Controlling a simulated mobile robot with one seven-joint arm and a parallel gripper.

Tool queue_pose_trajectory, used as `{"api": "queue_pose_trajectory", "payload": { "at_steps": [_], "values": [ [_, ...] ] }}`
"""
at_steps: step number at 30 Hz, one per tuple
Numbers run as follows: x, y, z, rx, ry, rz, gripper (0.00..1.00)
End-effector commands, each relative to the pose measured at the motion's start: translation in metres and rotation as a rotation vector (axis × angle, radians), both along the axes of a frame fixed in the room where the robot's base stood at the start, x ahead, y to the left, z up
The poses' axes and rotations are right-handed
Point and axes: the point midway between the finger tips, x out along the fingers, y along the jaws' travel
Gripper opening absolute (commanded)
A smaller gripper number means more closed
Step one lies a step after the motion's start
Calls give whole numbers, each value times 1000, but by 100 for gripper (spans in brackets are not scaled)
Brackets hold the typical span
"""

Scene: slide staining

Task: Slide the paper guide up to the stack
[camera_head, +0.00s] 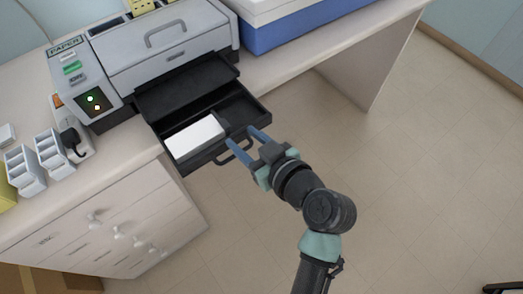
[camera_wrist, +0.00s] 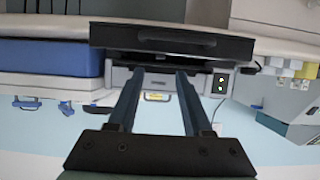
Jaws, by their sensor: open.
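A white paper stack (camera_head: 194,137) lies in the left part of the dark, pulled-out tray (camera_head: 253,104) of the grey printer (camera_head: 163,45). A dark upright piece (camera_head: 222,119) at the stack's right edge looks like the paper guide; dark on dark, its outline and any gap to the stack are hard to tell. My gripper (camera_head: 241,137) is open and empty at the tray's front edge, its blue fingers apart near the front handle (camera_head: 236,153). In the wrist view my fingers (camera_wrist: 159,72) point at the tray front (camera_wrist: 170,40); the stack and guide are hidden there.
A control box (camera_head: 92,98) with lit lamps stands left of the tray. White racks (camera_head: 54,153) stand on the counter (camera_head: 112,170) further left. A blue and white box (camera_head: 285,22) stands right of the printer. The floor (camera_head: 330,165) right of the tray is clear.

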Motion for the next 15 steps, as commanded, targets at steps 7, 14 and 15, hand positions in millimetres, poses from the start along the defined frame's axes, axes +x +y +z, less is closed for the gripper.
{"api": "queue_pose_trajectory", "payload": {
  "at_steps": [7, 14, 15],
  "values": [
    [-36, -27, 18, -1, -1, -3, 50],
    [-50, -36, 25, 0, 0, 0, 50],
    [-51, -36, 26, 0, 0, 0, 50]
  ]
}}
